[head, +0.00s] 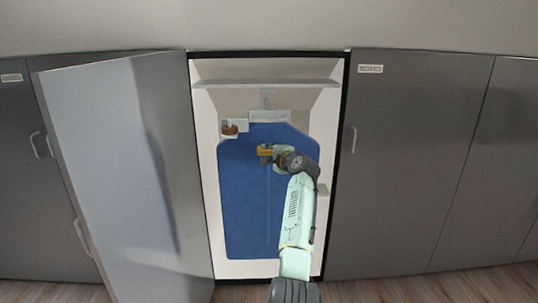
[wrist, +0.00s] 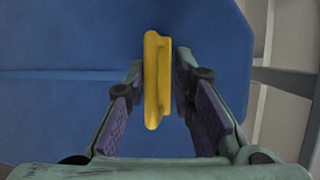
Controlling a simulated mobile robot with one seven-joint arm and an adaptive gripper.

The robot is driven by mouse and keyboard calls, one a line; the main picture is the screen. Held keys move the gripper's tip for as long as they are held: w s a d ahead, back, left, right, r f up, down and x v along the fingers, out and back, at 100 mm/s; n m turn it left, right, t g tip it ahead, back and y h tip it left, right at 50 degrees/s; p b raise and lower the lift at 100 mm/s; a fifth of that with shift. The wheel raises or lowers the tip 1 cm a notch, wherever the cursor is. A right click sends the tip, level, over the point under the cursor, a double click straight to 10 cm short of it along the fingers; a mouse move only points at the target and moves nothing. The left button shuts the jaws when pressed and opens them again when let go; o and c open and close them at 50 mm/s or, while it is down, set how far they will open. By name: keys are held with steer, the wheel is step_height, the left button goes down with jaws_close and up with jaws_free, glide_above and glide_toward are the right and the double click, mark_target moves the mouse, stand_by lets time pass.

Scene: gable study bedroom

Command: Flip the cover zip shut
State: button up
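A blue garment cover (head: 245,205) hangs inside the open locker and fills most of its width. A thin vertical seam runs down its middle below my gripper. A yellow zip pull (wrist: 152,80) stands out from the blue cover in the wrist view; yellow also shows at my gripper's tip in the head view (head: 264,151). My gripper (wrist: 160,72) is open, with one purple-padded finger on each side of the pull. A gap shows at the left finger; the right finger is very near the pull, and contact cannot be told.
The locker's grey door (head: 115,170) stands open on the left. A shelf (head: 265,84) crosses the top of the locker. A small brown item (head: 229,128) sits in a white holder at the upper left. Closed grey lockers (head: 415,170) flank the right side.

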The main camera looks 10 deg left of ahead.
steer(key=shift+o, duration=0.5)
steer(key=shift+f, duration=0.15)
steer(key=shift+s, duration=0.1)
steer(key=shift+s+d, duration=0.15)
steer(key=shift+d, duration=0.05)
steer(key=v, duration=1.1)
steer(key=shift+s, duration=0.2)
steer(key=shift+d, duration=0.1)
